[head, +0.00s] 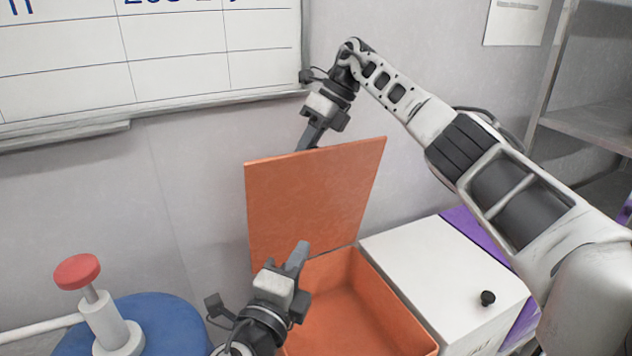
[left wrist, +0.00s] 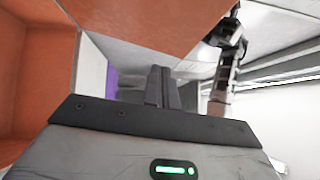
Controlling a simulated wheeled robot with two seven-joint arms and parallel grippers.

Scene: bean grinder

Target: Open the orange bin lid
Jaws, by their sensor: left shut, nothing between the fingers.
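The orange bin (head: 350,310) stands open at the lower middle of the head view, and its empty inside shows. Its orange lid (head: 310,195) stands raised, close to upright, at the bin's back edge. My left gripper (head: 301,252) is shut and empty, in front of the lid near the bin's left side. In the left wrist view its fingers (left wrist: 160,85) are together, with orange surfaces at the left and top. My right gripper (head: 307,140) reaches down behind the lid's top edge. Its fingertips are hidden, so contact and opening cannot be told.
A white box (head: 430,265) with a black knob (head: 488,298) adjoins the bin on the right, with a purple surface (head: 465,222) beyond it. A blue round object (head: 165,318) and a red-topped post (head: 77,271) stand left. A whiteboard (head: 150,55) hangs behind.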

